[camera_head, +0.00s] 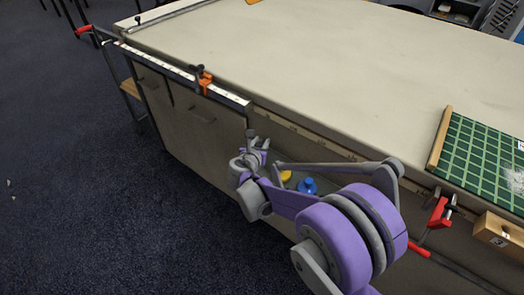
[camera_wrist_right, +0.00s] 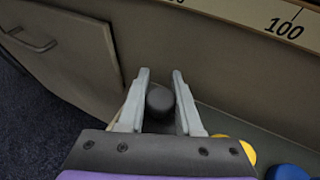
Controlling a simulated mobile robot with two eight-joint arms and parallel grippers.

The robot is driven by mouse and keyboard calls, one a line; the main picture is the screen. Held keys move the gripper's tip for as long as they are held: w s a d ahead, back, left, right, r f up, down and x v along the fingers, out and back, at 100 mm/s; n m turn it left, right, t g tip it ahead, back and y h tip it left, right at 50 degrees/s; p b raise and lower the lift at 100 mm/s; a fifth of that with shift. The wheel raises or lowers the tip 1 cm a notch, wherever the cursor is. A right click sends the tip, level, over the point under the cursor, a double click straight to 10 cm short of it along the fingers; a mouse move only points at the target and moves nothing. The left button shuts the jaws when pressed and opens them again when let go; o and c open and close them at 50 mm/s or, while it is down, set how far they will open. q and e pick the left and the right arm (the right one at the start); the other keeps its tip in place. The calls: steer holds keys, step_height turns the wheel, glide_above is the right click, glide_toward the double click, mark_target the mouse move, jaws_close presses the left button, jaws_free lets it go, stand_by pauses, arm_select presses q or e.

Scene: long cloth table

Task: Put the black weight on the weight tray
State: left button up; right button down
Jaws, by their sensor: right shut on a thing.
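The black weight (camera_wrist_right: 160,101) is a small dark rounded piece between the two grey fingers of my right gripper (camera_wrist_right: 160,74). In the head view my right gripper (camera_head: 257,146) is beside the front of the long table, just below its top edge, with the dark weight (camera_head: 251,134) at its tips. A yellow piece (camera_head: 286,176) and a blue piece (camera_head: 307,186) sit on a grey ledge (camera_head: 325,181) under the table edge, right of the gripper. I cannot tell whether this ledge is the weight tray. My left gripper is not in view.
The cloth tabletop (camera_head: 330,70) is mostly bare. A ruler strip runs along its front edge, with an orange clamp (camera_head: 203,80) on it. A green gridded board (camera_head: 484,155), a red clamp (camera_head: 440,211) and a wooden block (camera_head: 498,234) are at the right.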

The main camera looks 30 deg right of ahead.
steer(key=shift+f+b, duration=0.3)
steer(key=shift+f, duration=1.2)
steer(key=shift+f, duration=0.15)
steer(key=c, duration=0.6)
jaws_free()
